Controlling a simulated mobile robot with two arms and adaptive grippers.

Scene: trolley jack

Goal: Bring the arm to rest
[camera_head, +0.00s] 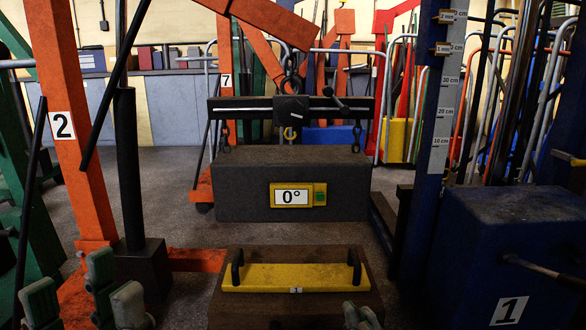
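An orange crane arm (264,20) slopes down from the top, and a chain (291,75) hangs from it. The chain meets a black crossbar (255,108), and short chains run from its ends to a dark grey block (240,190). The block looks level; its display (291,197) reads 0°. I cannot tell whether it clears the floor. My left gripper (78,290) is at the bottom left with its fingers spread and empty, in front of the orange post marked 2 (70,150). Only a fingertip of my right gripper (360,316) shows at the bottom edge; the rest is hidden.
A brown box (225,305) with a yellow plate (295,278) and two black handles is in front of the block. A black upright (128,170) stands at left. A blue box marked 1 (535,245) and a height scale (440,110) are at right.

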